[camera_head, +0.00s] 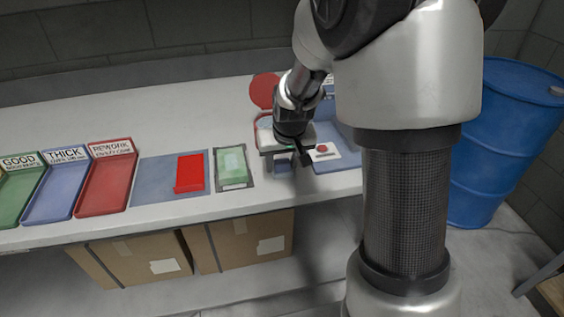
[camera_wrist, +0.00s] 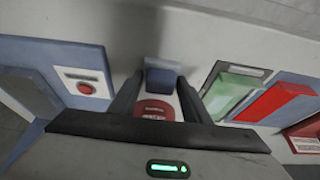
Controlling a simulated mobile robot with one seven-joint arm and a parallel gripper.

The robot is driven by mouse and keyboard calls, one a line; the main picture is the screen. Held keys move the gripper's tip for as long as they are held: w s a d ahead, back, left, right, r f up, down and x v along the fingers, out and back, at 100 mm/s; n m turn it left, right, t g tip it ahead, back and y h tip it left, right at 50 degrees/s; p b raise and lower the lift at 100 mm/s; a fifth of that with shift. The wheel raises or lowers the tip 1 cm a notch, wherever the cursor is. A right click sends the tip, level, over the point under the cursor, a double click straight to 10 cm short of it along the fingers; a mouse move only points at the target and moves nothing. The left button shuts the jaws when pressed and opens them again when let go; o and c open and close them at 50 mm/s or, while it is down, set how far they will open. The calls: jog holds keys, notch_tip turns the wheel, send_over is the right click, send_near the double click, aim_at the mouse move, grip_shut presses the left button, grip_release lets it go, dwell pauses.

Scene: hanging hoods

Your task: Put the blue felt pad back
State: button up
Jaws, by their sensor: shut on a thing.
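My gripper (camera_head: 287,148) is over the right part of the bench, pointing down. In the wrist view its two dark fingers (camera_wrist: 158,88) stand on either side of a small blue block (camera_wrist: 163,80), which I take for the blue felt pad. The fingers are shut on it. The blue also shows just below the gripper in the head view (camera_head: 284,163). A red rounded piece with pale lettering (camera_wrist: 153,109) shows between the fingers; whether it is joined to the blue block I cannot tell. The fingers hide part of the block, and its contact with the bench is unclear.
Left of my gripper are a green pad in a grey-edged tray (camera_head: 232,167) and a red block (camera_head: 189,173) on a blue-grey mat (camera_head: 150,181). Labelled trays line the left. A blue panel with a red button (camera_head: 322,150) is right. A blue barrel (camera_head: 505,140) stands beyond.

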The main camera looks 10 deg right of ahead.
jog(key=o, duration=1.1)
jog(key=p+v, duration=0.3)
jog(key=v, duration=1.4)
jog(key=shift+r+p, duration=0.25)
jog(key=shift+p, duration=0.15)
